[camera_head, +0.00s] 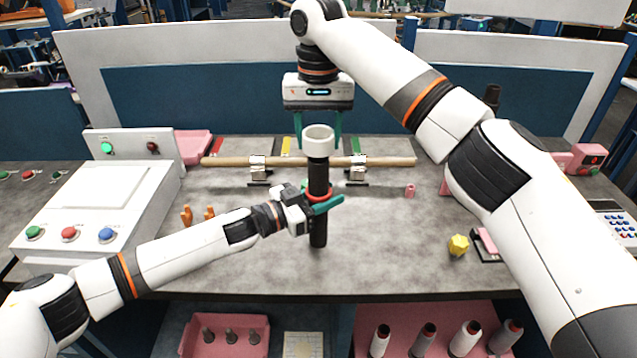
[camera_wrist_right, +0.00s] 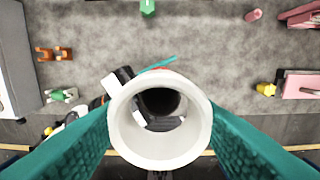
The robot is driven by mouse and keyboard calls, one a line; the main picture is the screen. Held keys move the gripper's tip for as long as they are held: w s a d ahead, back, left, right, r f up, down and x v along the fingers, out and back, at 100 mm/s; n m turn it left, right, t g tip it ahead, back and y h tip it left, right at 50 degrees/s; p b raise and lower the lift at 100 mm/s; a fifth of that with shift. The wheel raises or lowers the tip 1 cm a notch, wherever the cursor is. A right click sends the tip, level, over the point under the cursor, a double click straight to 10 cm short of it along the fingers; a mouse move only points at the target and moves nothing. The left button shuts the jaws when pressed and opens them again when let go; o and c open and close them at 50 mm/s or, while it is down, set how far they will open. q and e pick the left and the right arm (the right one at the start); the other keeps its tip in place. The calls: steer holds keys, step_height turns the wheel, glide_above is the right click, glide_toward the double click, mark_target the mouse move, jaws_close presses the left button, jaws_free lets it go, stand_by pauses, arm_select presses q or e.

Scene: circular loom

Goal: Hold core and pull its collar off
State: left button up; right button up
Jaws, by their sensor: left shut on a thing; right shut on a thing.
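The black core (camera_head: 318,178) stands upright above the worktable in the head view. My left gripper (camera_head: 322,205) is shut around its middle from the left, beside a red band on it. A white ring-shaped collar (camera_head: 318,139) is at the core's top end. My right gripper (camera_head: 321,128) points down from above, its teal fingers shut on either side of the collar. In the right wrist view the collar (camera_wrist_right: 197,140) is between the fingers. Through its opening I see the dark core and part of the left gripper. I cannot tell whether collar and core touch.
A wooden rod (camera_head: 228,161) lies across metal clamps behind the core. A control box (camera_head: 90,205) stands left; a yellow knob-like piece (camera_head: 458,245) and a small pink cylinder (camera_head: 410,190) are right. Orange pegs (camera_head: 187,214) stand near my left arm. The front middle is clear.

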step_height(320, 180, up, 8)
steer(key=shift+f, duration=0.25)
stand_by(0.9)
arm_select(q)
steer(key=o, duration=1.1)
steer(key=v, duration=1.2)
